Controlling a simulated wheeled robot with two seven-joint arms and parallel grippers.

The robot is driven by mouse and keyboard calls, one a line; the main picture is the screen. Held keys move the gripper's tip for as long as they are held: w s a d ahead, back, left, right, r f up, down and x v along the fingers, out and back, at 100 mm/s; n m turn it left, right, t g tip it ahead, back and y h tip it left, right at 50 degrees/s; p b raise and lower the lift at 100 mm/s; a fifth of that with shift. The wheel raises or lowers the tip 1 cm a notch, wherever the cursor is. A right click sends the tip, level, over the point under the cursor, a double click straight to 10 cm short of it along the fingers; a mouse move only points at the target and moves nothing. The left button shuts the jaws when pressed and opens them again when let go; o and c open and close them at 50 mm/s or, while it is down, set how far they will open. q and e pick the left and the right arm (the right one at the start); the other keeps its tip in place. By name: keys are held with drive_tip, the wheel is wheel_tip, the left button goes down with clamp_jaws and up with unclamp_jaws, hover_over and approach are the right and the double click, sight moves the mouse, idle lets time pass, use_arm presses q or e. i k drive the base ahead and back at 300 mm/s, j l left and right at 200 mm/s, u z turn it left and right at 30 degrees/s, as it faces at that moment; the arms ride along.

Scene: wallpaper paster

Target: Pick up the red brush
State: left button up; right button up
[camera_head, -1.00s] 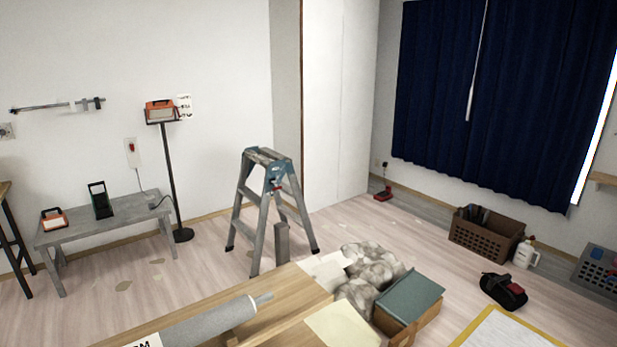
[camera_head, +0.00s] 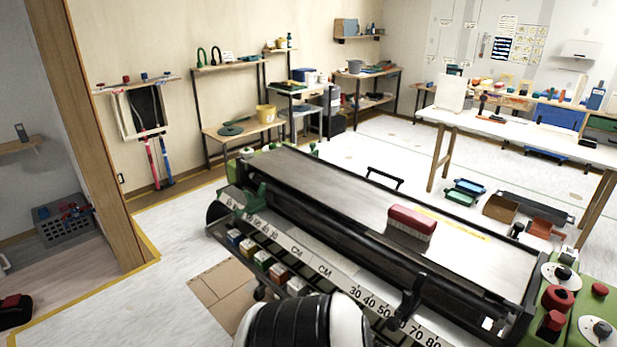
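A red brush (camera_head: 411,222) with a pale lower part lies on the dark flat top of the wallpaper paster machine (camera_head: 330,190), right of its middle. Neither of my grippers shows in the view.
The machine has a centimetre scale along its front and red knobs (camera_head: 557,297) at its right end. A black ribbed, white-edged rounded part fills the bottom middle; I cannot tell what it is. A white table (camera_head: 520,135) stands behind right. A wooden post (camera_head: 95,140) is at left.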

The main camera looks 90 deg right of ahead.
sight(422, 226)
drive_tip(key=z, duration=3.45)
drive_tip(key=u, duration=0.1)
